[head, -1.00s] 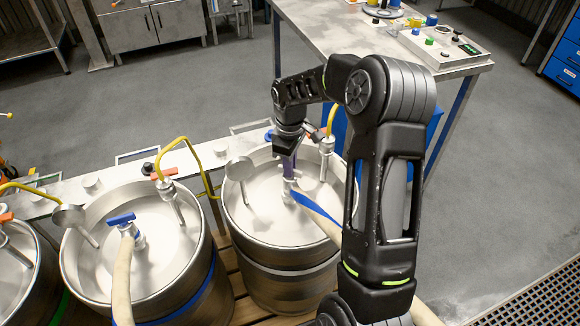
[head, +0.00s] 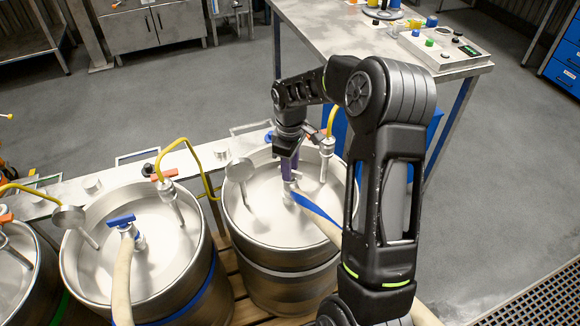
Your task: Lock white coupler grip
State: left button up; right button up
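The grip stands on a pale metal coupler (head: 290,190) near the middle of the keg top. The gripper meets the grip's upper end, but its fingers are dark and small, so I cannot tell whether they are closed on it. I see no clearly white grip. My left gripper is not in view.
The middle keg (head: 95,281) has a coupler with a blue handle (head: 121,219) and its own hose. A metal rail with yellow hoses (head: 205,172) and orange-handled fittings (head: 164,175) runs behind the kegs. A workbench (head: 330,25) stands beyond; the grey floor is open.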

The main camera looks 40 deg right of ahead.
notch_tip(320, 180, up, 8)
jog(key=shift+f, duration=0.15)
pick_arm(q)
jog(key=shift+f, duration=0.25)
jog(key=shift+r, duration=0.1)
